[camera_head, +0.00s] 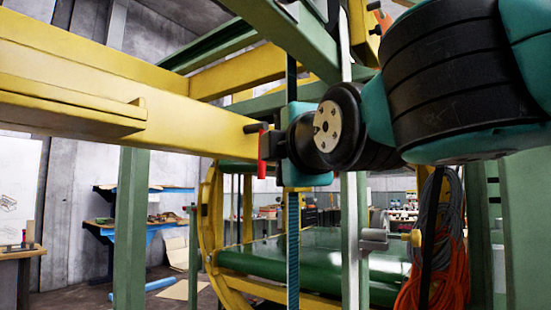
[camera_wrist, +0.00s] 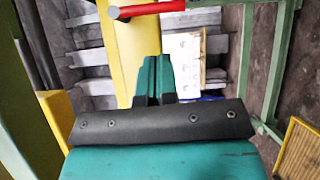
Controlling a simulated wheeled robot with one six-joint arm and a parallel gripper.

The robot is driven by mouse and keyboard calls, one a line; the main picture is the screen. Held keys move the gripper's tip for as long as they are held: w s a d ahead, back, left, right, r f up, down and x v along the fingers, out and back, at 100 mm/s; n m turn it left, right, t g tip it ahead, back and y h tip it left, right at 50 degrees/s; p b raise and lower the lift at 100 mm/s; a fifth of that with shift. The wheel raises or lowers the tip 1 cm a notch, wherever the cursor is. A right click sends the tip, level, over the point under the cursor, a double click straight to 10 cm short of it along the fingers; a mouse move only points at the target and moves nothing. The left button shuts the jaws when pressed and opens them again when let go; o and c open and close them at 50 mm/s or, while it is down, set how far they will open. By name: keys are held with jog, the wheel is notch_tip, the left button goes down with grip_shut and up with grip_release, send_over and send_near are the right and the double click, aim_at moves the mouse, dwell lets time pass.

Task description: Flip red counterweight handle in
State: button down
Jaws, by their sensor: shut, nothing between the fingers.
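The red counterweight handle (camera_head: 262,157) is a short red bar at the right end of the long yellow beam, hanging upright in the head view. In the wrist view the red handle (camera_wrist: 150,9) lies across the top edge, with a grey end at its left. My gripper (camera_wrist: 153,62) is shut and empty. Its fingertips point toward the handle, with a visible gap between them in the wrist view. In the head view my black and teal wrist is just right of the handle and hides part of the space behind it; the fingers are hard to make out there.
The yellow beam (camera_head: 70,75) runs in from the left; it also shows in the wrist view (camera_wrist: 128,60). Green posts (camera_head: 130,215) and a thin upright pole stand close around my arm. A green roller (camera_head: 280,258) lies below. Orange cables (camera_head: 450,250) hang at the right.

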jog(key=shift+d, duration=0.15)
jog(key=s+d+f+m+g+h+p, duration=0.35)
jog(key=d+f+m+g+p, duration=0.4)
jog(key=f, duration=0.85)
jog(key=s+d+f+m+g+p, duration=0.1)
jog(key=s+d+f+m+g, duration=0.3)
jog(key=s, duration=0.4)
jog(key=s+d+f+m+g, duration=0.5)
jog(key=s+d, duration=0.1)
jog(key=s, duration=0.2)
jog(key=shift+s+p, duration=0.2)
jog(key=shift+p, duration=0.15)
jog(key=shift+d+f, duration=0.1)
jog(key=shift+d, duration=0.05)
